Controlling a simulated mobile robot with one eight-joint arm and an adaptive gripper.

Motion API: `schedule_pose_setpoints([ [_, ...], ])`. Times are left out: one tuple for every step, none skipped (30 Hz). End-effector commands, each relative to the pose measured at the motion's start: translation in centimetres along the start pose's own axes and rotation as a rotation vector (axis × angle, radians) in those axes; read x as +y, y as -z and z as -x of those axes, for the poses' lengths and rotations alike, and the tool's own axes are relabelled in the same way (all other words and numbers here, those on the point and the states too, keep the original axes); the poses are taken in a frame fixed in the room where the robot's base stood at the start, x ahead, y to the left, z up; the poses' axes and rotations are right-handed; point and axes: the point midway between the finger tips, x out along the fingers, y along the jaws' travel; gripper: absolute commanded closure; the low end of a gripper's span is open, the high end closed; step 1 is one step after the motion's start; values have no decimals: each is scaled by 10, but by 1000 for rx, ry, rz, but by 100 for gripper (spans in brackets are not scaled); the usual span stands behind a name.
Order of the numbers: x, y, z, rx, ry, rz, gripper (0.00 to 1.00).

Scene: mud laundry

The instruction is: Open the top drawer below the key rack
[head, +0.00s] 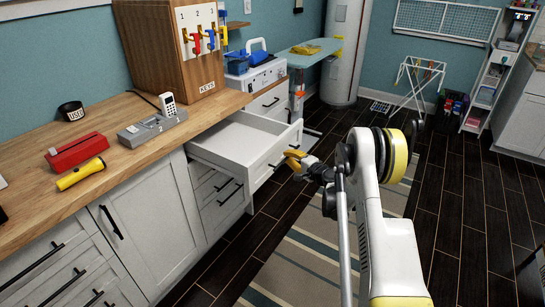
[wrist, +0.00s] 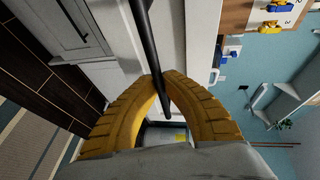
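The key rack (head: 184,60) is a wooden box marked KEYS with coloured keys on hooks, standing on the wooden counter. Below it the white top drawer (head: 238,135) stands pulled well out, and its inside looks empty. My gripper (head: 293,157) is at the outer face of this drawer. In the wrist view my gripper's yellow fingers (wrist: 160,80) meet around the black bar handle (wrist: 148,40), which runs between their tips.
Closed drawers (head: 218,195) and a cabinet door (head: 147,222) lie below and left of the open drawer. On the counter are a red stapler-like item (head: 77,152), a yellow flashlight (head: 82,174) and a phone base (head: 150,128). A striped rug (head: 305,262) covers clear floor.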

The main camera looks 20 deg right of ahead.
Motion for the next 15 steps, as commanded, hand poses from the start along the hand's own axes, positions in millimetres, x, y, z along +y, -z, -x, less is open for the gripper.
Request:
schedule_pose_setpoints([
  [1,4,7,0,0,-1,100],
  [2,6,11,0,0,-1,100],
  [3,9,15,0,0,-1,100],
  [4,10,18,0,0,-2,100],
  [4,12,21,0,0,-2,100],
  [5,13,24,-1,0,-2,100],
  [6,14,26,-2,0,-2,100],
  [6,14,28,-2,1,-1,100],
  [6,16,30,-1,1,-1,100],
  [6,16,31,-1,1,-1,100],
  [7,17,32,-1,1,-1,100],
  [7,17,33,-1,1,-1,100],
  [7,18,33,-1,1,-1,100],
  [7,18,34,-1,1,-1,100],
  [7,18,34,-1,1,-1,100],
])
